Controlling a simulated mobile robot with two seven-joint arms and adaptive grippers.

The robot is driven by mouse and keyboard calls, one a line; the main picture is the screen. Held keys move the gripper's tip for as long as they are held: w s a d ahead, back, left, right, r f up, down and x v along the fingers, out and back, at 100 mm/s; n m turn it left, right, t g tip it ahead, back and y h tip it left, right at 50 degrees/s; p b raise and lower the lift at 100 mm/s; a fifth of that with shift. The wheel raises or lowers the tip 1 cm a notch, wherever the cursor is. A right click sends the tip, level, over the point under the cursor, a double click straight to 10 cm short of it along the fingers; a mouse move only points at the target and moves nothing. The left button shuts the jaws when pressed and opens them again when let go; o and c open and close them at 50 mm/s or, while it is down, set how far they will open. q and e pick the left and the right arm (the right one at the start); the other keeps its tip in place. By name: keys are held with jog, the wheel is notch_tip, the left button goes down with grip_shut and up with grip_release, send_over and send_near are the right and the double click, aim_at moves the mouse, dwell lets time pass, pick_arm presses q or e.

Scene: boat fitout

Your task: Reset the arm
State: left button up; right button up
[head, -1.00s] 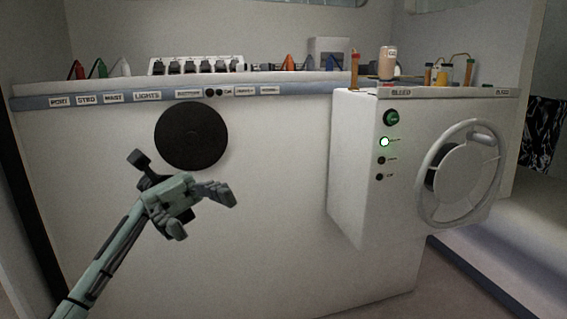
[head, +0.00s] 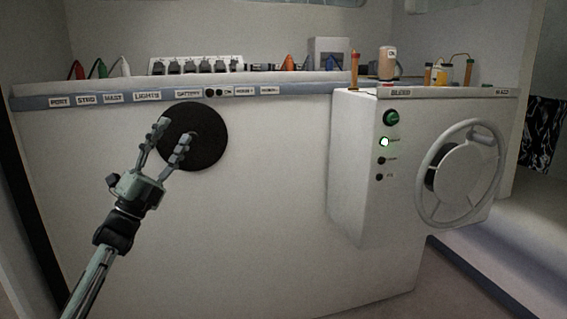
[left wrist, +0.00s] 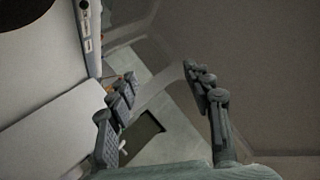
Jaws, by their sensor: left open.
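My left gripper (head: 170,138) is open and empty in the head view. Its fingers point up, in front of the white cabinet face (head: 260,180), and overlap the left part of the round black disc (head: 205,140). Whether a finger touches the disc cannot be told. In the left wrist view the two fingers of the left gripper (left wrist: 165,95) stand wide apart with nothing between them. My right gripper is in neither view.
A labelled blue strip (head: 310,88) runs along the cabinet's top edge, with switches (head: 195,67) and coloured connectors behind it. The lower cabinet front is clear.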

pick_arm(q)
jog(key=w+a+f+n+t+y, duration=0.1)
jog(key=w+a+f+n+y, duration=0.55)
jog(key=n+y, duration=0.55)
jog(key=a+f+n+g+y, duration=0.4)
jog(key=a+f+n+g, duration=0.15)
jog(key=f, duration=0.55)
jog(key=a+f+n+g+y, duration=0.4)
jog(key=f+n+g, duration=0.25)
jog(key=f, duration=0.35)
jog(key=s+d+f+g+h, duration=0.1)
jog(key=s+d+f+g, duration=0.15)
jog(key=s+f, duration=0.95)
jog(key=s+d+f+g+h, duration=0.15)
jog(key=s+d+f, duration=0.25)
jog(key=s+f, duration=0.75)
jog(key=s+d+f+g, duration=0.2)
jog(key=s+d+f, duration=0.1)
jog(key=s+f, duration=0.7)
jog(key=s+d+f+g, duration=0.3)
jog(key=s+f, duration=0.6)
jog(key=s, duration=0.8)
jog(key=shift+s+f+h, duration=0.15)
jog(key=shift+f+h, duration=0.2)
jog(key=shift+f, duration=0.05)
